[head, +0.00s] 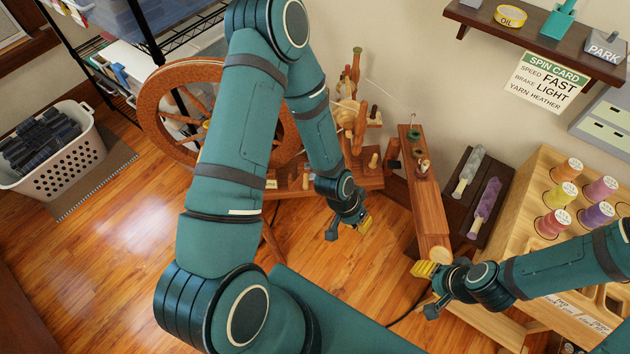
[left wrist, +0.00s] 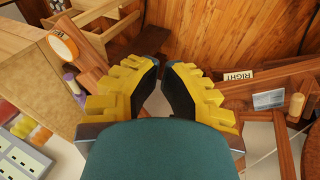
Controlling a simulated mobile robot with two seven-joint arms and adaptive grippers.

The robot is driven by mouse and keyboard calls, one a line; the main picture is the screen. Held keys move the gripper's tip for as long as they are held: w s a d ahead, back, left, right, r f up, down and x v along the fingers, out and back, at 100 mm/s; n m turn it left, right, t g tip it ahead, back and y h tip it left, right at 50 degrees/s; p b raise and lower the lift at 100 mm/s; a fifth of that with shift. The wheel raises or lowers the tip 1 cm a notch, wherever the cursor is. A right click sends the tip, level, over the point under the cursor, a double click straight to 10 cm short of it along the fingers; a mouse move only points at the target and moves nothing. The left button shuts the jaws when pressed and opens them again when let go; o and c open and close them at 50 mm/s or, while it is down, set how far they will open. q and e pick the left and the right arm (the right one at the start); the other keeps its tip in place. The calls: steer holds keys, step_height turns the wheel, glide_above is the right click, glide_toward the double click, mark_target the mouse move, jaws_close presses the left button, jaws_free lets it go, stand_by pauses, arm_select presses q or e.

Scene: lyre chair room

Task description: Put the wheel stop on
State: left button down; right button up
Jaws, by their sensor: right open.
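The spinning wheel's large brown wheel (head: 160,108) stands at left centre in the head view, partly hidden behind my left arm. I cannot tell which thing is the wheel stop. My left gripper (head: 364,223) is over the floor just in front of the wheel's wooden base (head: 370,182). In the left wrist view its yellow fingers (left wrist: 162,66) have tips close together with a narrow gap, and nothing shows between them. A "RIGHT" label (left wrist: 238,76) lies beyond the fingers. My right gripper (head: 425,269) is open and appears empty, by the near end of a wooden stand (head: 427,215).
A wooden rack with several thread cones (head: 555,223) stands at right. A dark bench (head: 468,205) holds two fibre bundles. A wall shelf (head: 545,40) carries an oil tin and a grey "PARK" block (head: 605,46). A laundry basket (head: 75,165) is at left. Floor at lower left is clear.

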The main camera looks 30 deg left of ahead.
arm_select(q)
steer(key=w+a+f+m+y+p, duration=0.1)
steer(key=w+a+f+m, duration=0.1)
steer(key=w+a+m, duration=0.3)
steer(key=w+a+f+m+g+y+p, duration=0.1)
steer(key=w+a+f+m+y+p, duration=0.1)
steer(key=w+a+m, duration=0.3)
steer(key=w+a+f, duration=0.1)
steer(key=w+a, duration=0.3)
steer(key=a, duration=0.4)
steer(key=shift+f+m+y+p, duration=0.15)
steer(key=shift+m+y+p, duration=0.15)
steer(key=shift+a+f, duration=0.1)
steer(key=shift+f, duration=0.05)
step_height(320, 180, down, 9)
steer(key=s+a+b, duration=0.1)
steer(key=a, duration=0.1)
steer(key=shift+s+a+b, duration=0.3)
steer(key=shift+s+b, duration=0.05)
steer(key=shift+s, duration=0.05)
steer(key=shift+s+a+r, duration=0.1)
steer(key=shift+r, duration=0.15)
